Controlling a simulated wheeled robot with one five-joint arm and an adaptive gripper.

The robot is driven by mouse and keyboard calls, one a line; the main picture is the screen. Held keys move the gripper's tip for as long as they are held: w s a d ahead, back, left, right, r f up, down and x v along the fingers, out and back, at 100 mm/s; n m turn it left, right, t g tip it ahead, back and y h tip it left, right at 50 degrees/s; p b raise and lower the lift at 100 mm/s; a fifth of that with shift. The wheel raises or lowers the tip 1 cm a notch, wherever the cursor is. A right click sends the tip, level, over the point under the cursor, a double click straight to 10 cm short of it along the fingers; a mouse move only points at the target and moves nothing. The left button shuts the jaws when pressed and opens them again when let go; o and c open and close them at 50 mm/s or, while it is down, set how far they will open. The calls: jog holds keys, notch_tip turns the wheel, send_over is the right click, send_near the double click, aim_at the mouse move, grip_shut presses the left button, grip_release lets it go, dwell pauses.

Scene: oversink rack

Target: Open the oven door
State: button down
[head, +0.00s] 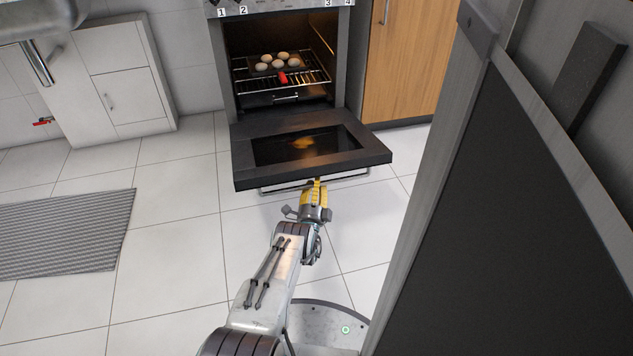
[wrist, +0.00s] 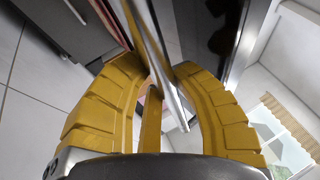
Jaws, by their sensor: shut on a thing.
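The oven door (head: 245,172) is dark with a glass window, and it is swung down to about level in front of the oven (head: 222,70). Its bar handle (head: 275,189) runs along the outer edge, on the underside. The oven interior is open to view in the head view.
Inside the oven, a tray (head: 263,71) with several pale round items sits on a wire rack (head: 312,82). A tall dark panel (head: 455,220) stands close on the right. A grey mat (head: 60,235) lies left. Tiled floor between is clear.

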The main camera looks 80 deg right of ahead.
jog(key=shift+w, duration=0.1)
jog(key=c, duration=1.3)
grip_release()
jog(key=o, duration=0.4)
jog(key=shift+c, duration=0.2)
jog(key=v, duration=0.7)
jog(key=shift+a+f, duration=0.25)
jog(key=shift+a, duration=0.1)
